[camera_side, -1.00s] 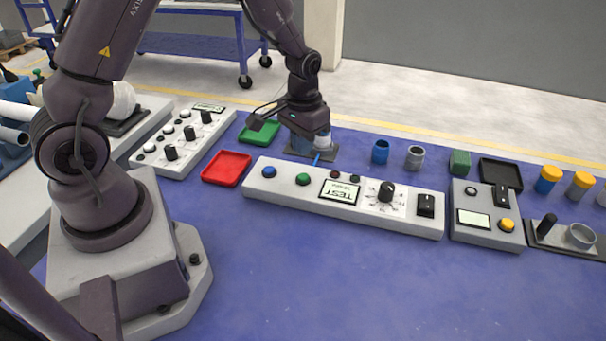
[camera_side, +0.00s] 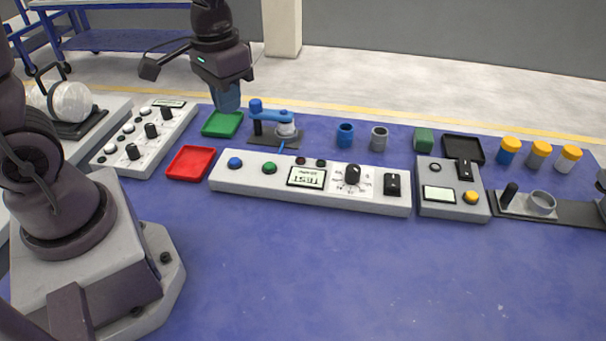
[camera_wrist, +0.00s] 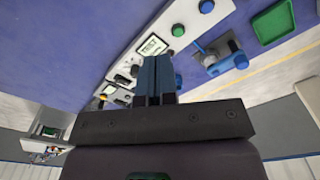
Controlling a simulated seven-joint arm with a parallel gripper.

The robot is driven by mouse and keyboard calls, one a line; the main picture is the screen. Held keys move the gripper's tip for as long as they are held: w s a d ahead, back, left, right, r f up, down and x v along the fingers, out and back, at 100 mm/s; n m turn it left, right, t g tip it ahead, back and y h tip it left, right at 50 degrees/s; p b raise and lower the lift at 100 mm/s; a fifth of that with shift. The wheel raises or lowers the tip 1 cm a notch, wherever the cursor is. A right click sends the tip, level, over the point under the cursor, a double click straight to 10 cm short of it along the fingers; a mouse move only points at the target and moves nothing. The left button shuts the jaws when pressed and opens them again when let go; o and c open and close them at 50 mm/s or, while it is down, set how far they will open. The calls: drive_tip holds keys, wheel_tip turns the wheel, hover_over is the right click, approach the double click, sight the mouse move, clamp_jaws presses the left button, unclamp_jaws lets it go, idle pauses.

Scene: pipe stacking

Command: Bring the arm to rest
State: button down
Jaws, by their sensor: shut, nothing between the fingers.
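My gripper (camera_side: 229,103) is at the upper left in the side view, raised over the back of the table near the green tray, pointing down. Its blue fingers are shut with nothing between them; they also show closed together in the wrist view (camera_wrist: 155,65). Below and right of it stands a small fixture (camera_side: 262,138) with a blue arm and a whitish round part. The fixture also shows in the wrist view (camera_wrist: 222,60), to the right of the fingers. The gripper is apart from the fixture and the trays.
A green tray (camera_side: 222,124) and a red tray (camera_side: 190,163) lie at the left. A long test panel (camera_side: 310,182) spans the middle. A blue cup (camera_side: 345,135) and a grey cup (camera_side: 379,139) stand behind it. Yellow-capped jars (camera_side: 539,155) stand at the right. The front table is clear.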

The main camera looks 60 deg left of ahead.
drive_tip(key=s+d+r+m+t, duration=0.1)
drive_tip(key=s+d+r+t, duration=0.1)
drive_tip(key=s+r, duration=0.2)
drive_tip(key=s+d+r+t, duration=0.1)
drive_tip(key=s+r+t, duration=0.2)
drive_tip(key=r, duration=0.4)
drive_tip(key=shift+s+d+r+m, duration=0.2)
drive_tip(key=shift+s+d+m, duration=0.2)
drive_tip(key=shift+s, duration=0.1)
